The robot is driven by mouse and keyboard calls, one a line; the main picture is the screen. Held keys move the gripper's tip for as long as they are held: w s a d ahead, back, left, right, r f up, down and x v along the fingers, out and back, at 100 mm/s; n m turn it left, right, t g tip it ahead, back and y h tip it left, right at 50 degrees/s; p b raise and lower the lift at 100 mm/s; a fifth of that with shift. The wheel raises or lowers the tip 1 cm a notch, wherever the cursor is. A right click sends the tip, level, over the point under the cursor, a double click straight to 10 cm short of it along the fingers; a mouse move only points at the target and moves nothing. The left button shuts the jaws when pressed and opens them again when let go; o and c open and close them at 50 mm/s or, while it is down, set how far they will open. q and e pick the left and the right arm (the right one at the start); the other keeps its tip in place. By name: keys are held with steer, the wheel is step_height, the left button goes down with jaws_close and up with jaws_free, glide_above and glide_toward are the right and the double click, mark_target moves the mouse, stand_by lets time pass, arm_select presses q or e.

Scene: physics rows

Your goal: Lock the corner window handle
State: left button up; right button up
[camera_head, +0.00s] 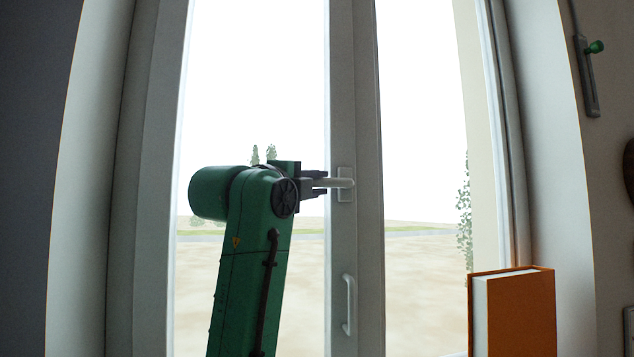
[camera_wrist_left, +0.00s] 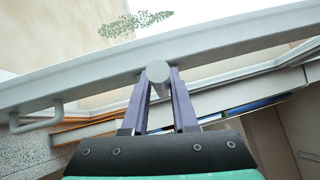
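The window handle (camera_head: 342,183) is a pale lever on a small plate on the middle window post. It lies level and points left. My left gripper (camera_head: 322,183) comes from the left, with one finger above and one below the lever. In the left wrist view, the handle's round end (camera_wrist_left: 158,71) sits between the two purple-grey fingertips (camera_wrist_left: 161,78), with no clear gap on either side. The left gripper looks shut on the handle. My right gripper is in neither view.
A second, upright handle (camera_head: 348,305) is lower on the same post. An orange book (camera_head: 515,312) stands at the lower right. A grey fixture with a green knob (camera_head: 595,47) hangs on the right wall. The space left of my arm, before the glass, is clear.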

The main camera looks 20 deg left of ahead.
arm_select(q)
jaws_close()
stand_by(0.4)
steer(key=shift+f, duration=0.15)
stand_by(0.7)
